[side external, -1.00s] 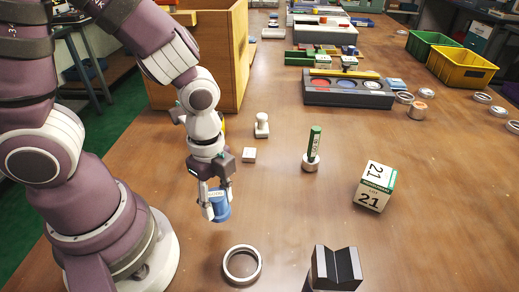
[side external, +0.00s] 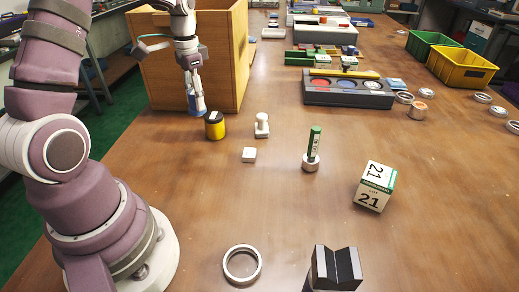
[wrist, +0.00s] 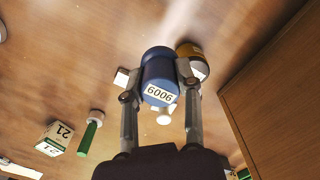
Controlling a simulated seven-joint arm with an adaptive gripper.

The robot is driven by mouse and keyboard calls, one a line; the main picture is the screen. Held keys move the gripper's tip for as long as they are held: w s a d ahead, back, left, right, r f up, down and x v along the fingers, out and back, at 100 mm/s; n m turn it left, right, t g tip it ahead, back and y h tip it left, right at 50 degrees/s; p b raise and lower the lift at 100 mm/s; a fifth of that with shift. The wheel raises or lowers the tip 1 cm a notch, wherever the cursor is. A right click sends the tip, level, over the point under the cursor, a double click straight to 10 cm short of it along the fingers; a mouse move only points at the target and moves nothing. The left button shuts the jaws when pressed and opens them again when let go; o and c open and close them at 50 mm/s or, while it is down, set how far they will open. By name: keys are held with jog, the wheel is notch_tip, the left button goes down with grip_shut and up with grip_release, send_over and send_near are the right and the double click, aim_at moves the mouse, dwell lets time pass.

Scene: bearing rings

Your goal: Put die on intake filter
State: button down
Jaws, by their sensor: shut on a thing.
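My gripper (side external: 197,110) is shut on a blue cylinder (wrist: 158,72) with a white number label. The cylinder shows only partly below the fingers in the side view (side external: 195,113). A small plain white block (side external: 249,155) and a larger white and green cube marked 21 (side external: 374,187) rest on the table. I cannot tell which objects are the die and the intake filter.
A wooden box (side external: 165,75) stands close behind my gripper. A metal ring (side external: 242,264) and a black block (side external: 335,268) lie in front. The middle front is clear.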

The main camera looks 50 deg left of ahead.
jog(key=w+a, duration=0.2)
jog(key=w, duration=0.1)
jog(key=w+a, duration=0.1)
jog(key=w, duration=0.1)
jog(key=shift+w+a+f, duration=0.25)
jog(key=shift+a+f, duration=0.1)
jog(key=shift+f, duration=1.7)
jog(key=shift+f, duration=0.15)
jog(key=c, duration=0.8)
grip_release()
